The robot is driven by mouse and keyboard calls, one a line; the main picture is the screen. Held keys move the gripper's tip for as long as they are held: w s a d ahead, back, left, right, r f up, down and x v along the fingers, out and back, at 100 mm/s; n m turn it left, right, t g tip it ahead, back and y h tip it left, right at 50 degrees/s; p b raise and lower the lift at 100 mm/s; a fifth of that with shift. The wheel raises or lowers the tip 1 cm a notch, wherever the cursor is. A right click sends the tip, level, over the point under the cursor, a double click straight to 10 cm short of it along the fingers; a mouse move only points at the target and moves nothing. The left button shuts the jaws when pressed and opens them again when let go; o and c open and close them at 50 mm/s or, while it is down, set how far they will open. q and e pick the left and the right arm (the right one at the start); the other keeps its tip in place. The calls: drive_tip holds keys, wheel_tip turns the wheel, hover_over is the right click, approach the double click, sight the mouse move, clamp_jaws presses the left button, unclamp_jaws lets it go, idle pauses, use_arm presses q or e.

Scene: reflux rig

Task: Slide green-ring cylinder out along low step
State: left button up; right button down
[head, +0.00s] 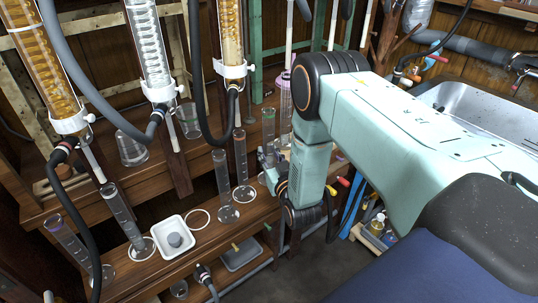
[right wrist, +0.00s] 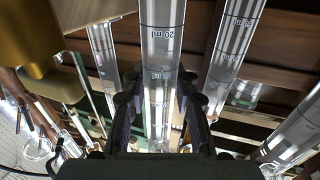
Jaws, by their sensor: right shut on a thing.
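My right gripper (head: 270,160) reaches down from the right to the far end of the low wooden step (head: 187,240). Its fingers (right wrist: 160,115) are shut around a clear graduated cylinder (right wrist: 161,50), which stands between them in the right wrist view. In the head view that cylinder (head: 268,125) looks upright, its lower part hidden by my gripper. I cannot make out a green ring on it. Two more clear cylinders stand close by on the left, a nearer one (head: 222,178) and a farther one (head: 241,155). My left gripper is not in view.
A white tray with a grey lump (head: 174,240) and a pale ring (head: 200,219) lie on the step. More cylinders (head: 122,214) stand at the left. Condensers (head: 151,50) and dark hoses (head: 81,80) hang above. A metal sink (head: 460,105) is at the right.

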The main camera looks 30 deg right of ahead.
drive_tip(key=shift+d+f, duration=0.1)
drive_tip(key=shift+f, duration=0.15)
drive_tip(key=shift+s+f+b, duration=0.1)
drive_tip(key=shift+f+b, duration=0.35)
drive_tip(key=shift+b, duration=0.25)
wheel_tip(320, 180, down, 4)
drive_tip(key=b, duration=0.3)
drive_tip(key=shift+f+b, duration=0.55)
drive_tip(key=shift+b, duration=0.25)
drive_tip(key=shift+f, duration=0.1)
drive_tip(key=shift+f, duration=0.15)
